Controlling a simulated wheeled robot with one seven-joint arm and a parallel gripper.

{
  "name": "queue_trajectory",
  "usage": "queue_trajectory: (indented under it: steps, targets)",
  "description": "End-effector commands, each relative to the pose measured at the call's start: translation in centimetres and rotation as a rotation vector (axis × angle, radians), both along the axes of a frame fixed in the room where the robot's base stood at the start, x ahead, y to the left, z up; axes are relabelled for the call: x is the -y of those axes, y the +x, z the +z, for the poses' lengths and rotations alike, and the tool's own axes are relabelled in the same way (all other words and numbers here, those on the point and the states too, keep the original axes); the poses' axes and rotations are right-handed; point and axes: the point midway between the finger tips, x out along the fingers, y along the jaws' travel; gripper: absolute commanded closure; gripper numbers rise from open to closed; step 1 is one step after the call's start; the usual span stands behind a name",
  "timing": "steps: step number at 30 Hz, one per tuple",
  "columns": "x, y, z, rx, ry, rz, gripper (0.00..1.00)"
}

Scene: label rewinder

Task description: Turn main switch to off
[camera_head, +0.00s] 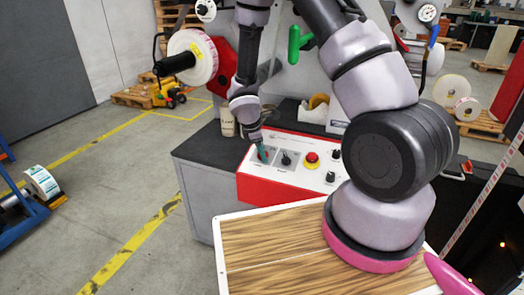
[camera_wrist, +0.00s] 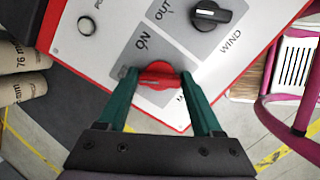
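The red main switch (camera_wrist: 158,74) is a rotary knob on a grey plate, with "ON" printed on the up-left side of it in the wrist view. The label below it is mostly covered. My gripper (camera_wrist: 159,76) has green fingers, one on each side of the knob, and the knob nearly fills the gap between the tips. I cannot tell whether the fingers press on it. In the head view my gripper (camera_head: 262,153) is down at the left end of the control panel (camera_head: 313,185), and the fingers largely hide the switch there.
A black wind knob (camera_wrist: 210,14) is close to the switch. A red emergency button (camera_head: 312,159) and more black knobs are farther right on the panel. A wooden board (camera_head: 280,255) is in front.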

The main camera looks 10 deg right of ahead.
Motion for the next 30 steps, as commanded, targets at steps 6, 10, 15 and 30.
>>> queue_trajectory:
  steps: [6, 10, 15, 30]
  targets:
    - [0.0, 0.0, 0.0, 0.0, 0.0, -0.001, 0.05]
    - [0.0, 0.0, 0.0, 0.0, 0.0, -0.001, 0.05]
    - [-0.3, -0.1, 1.1, 0.004, 0.001, -0.003, 0.05]
    - [-2.9, -1.9, 9.3, 0.004, 0.002, -0.002, 0.05]
